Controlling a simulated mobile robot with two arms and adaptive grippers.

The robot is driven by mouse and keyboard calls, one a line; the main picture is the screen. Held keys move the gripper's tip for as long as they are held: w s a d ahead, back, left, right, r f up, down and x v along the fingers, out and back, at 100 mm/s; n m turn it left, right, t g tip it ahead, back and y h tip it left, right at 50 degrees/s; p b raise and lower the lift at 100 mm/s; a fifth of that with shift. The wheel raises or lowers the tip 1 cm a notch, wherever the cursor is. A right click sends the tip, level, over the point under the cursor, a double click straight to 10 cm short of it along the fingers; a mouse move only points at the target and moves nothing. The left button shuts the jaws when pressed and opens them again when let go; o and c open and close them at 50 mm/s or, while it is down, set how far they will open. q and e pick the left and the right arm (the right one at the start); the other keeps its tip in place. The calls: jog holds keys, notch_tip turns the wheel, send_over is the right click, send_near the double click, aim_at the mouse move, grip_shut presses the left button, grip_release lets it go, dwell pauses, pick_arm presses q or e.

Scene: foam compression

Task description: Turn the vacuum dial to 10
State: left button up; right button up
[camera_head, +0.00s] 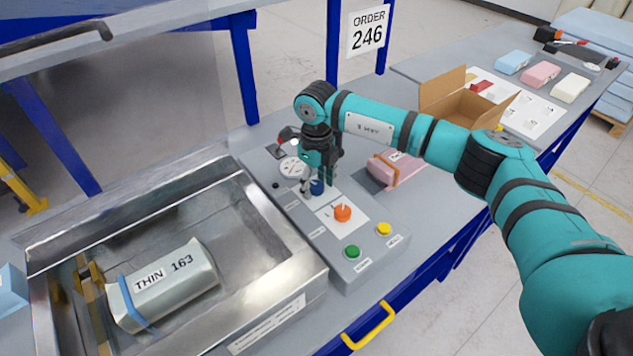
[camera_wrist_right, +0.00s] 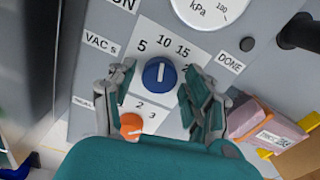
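The blue vacuum dial (camera_wrist_right: 160,74) sits on a white scale plate marked 5, 10, 15 and a partly hidden 20. Its white pointer line points roughly up toward the 10; the exact angle is hard to tell. In the head view the dial (camera_head: 317,187) is partly hidden under my right gripper (camera_head: 319,182). In the right wrist view my right gripper (camera_wrist_right: 160,88) is open, with its fingers on either side of the dial and gaps between them and it. My left gripper is not in view.
An orange knob (camera_head: 342,213), a green button (camera_head: 352,252) and a yellow button (camera_head: 384,229) stand close to the dial on the control box. A round kPa gauge (camera_wrist_right: 208,8) is beyond it. A pink wrapped block (camera_head: 396,170) lies right. A metal chamber (camera_head: 296,284) is left.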

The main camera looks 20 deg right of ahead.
aim_at(317, 184)
jog(key=shift+o, duration=0.2)
jog(key=shift+r, duration=0.1)
notch_tip(317, 184, up, 12)
dwell(0.4)
dwell(0.4)
